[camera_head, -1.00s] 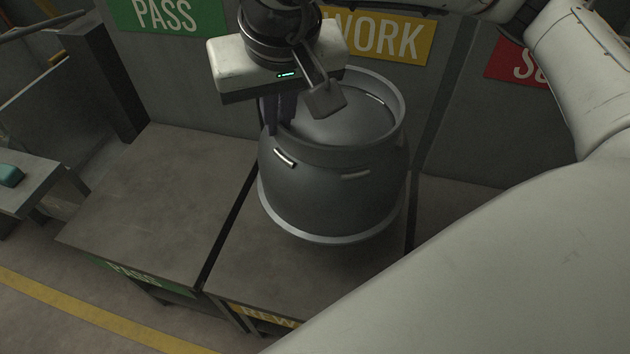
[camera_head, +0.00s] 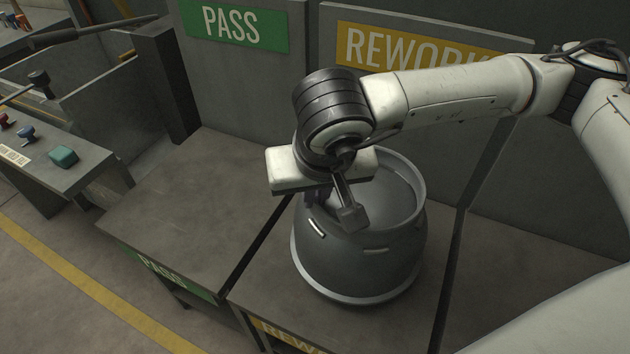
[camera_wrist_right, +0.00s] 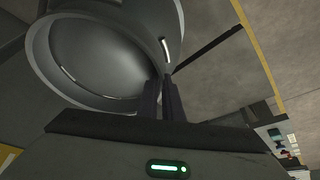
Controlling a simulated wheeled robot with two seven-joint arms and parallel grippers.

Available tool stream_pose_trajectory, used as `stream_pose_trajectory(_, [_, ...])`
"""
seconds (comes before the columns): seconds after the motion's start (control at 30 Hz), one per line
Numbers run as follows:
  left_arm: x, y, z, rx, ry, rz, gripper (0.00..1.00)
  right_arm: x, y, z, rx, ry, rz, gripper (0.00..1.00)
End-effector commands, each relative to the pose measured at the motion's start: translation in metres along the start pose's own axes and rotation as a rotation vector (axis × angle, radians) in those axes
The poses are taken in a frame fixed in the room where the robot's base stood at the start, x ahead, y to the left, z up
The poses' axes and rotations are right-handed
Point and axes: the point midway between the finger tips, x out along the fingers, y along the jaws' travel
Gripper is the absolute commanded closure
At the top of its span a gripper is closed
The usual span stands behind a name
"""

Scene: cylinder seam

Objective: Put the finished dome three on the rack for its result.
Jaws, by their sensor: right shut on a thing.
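The dome (camera_head: 355,260), a dark grey rounded vessel with a pale lower rim and short bright strips on its side, is upright over the REWORK bay (camera_head: 265,290) of the rack. My right gripper (camera_head: 318,198) is shut on the dome's upper left rim. In the right wrist view its two dark fingers (camera_wrist_right: 162,98) pinch the wall of the dome (camera_wrist_right: 100,55). Whether the dome's base touches the bay surface is not clear. The PASS bay (camera_head: 190,215), to the left, is empty. My left gripper is not in view.
Upright panels carry a green PASS sign (camera_head: 232,24) and a yellow REWORK sign (camera_head: 375,48) behind the bays. A dark divider (camera_head: 470,220) stands right of the dome. A side bench (camera_head: 60,180) with a teal block (camera_head: 63,156) is at far left.

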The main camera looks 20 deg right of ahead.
Motion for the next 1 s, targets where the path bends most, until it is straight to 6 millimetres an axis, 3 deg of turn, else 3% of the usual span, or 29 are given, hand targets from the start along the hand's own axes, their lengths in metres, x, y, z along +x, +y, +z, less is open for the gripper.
stream_pose_trajectory(0.1, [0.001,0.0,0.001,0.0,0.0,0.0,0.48,0.009,0.0,0.002,0.0,0.007,0.001,1.0])
stream_pose_trajectory(0.47, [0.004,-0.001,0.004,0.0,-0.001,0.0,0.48,0.013,0.0,0.003,0.001,0.009,0.0,1.0])
stream_pose_trajectory(0.5, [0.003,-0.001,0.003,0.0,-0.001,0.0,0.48,0.013,0.0,0.005,0.001,0.001,0.001,0.89])
stream_pose_trajectory(0.6, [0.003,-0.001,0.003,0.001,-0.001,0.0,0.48,0.013,0.0,0.005,0.001,0.001,0.001,0.75])
stream_pose_trajectory(0.87, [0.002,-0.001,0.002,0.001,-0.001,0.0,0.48,0.012,0.001,0.005,0.001,0.0,0.003,0.75])
stream_pose_trajectory(1.0, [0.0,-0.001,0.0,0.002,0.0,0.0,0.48,0.002,0.0,0.004,0.001,0.002,0.001,0.75])
